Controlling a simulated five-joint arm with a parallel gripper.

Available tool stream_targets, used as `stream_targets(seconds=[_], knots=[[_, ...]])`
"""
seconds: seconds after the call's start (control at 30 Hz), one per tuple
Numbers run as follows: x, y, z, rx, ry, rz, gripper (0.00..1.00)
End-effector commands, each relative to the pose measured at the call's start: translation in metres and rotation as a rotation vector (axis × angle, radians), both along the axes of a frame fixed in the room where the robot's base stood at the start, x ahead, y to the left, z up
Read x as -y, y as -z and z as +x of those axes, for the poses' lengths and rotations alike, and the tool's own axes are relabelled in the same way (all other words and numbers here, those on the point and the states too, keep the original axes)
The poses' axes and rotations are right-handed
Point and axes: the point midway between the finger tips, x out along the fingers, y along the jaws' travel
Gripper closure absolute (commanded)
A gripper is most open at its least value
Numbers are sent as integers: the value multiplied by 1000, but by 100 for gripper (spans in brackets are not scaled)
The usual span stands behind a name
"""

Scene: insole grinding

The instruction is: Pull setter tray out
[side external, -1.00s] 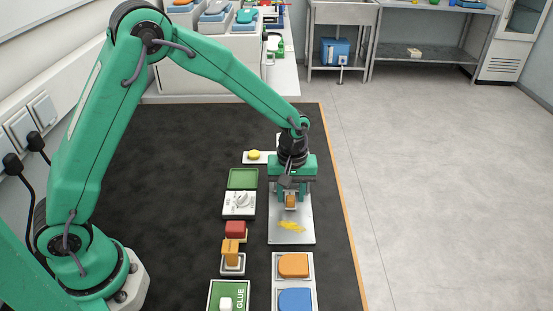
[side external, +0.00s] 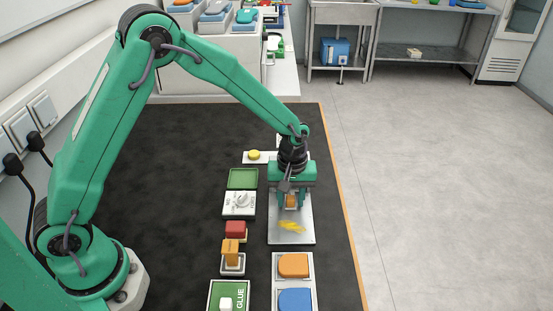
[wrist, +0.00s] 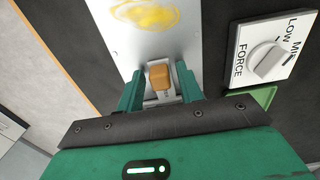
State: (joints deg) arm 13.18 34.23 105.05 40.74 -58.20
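The silver tray (side external: 305,236), with a yellow patch on its top, lies on the black mat. It also shows at the top of the wrist view (wrist: 108,38). A small orange-brown handle block (wrist: 160,76) stands at the tray's end. My gripper (side external: 291,200) is over that end, pointing down. In the wrist view its two green fingers (wrist: 160,90) stand on either side of the handle, with a gap between them and the block. The gripper appears open. The side view partly hides the handle behind the fingers.
A white FORCE dial (side external: 239,204) and a green pad (side external: 243,178) lie left of the tray. Orange (side external: 293,265) and blue (side external: 295,300) insole pieces sit in front. A yellow button (side external: 254,155) is behind. The mat's right edge is close to the tray.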

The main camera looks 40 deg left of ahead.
Motion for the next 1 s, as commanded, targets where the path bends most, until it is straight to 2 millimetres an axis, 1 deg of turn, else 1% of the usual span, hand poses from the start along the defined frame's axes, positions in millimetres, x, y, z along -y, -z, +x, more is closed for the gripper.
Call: stream_targets(seconds=[0.37, 0.93, 0.97, 1.0], knots=[[0, 7, 0, 0, 0, 0, 64], [0, 4, 0, 0, 0, 0, 64], [0, 4, 0, 0, 0, 0, 68], [0, 4, 0, 0, 0, 0, 75]])
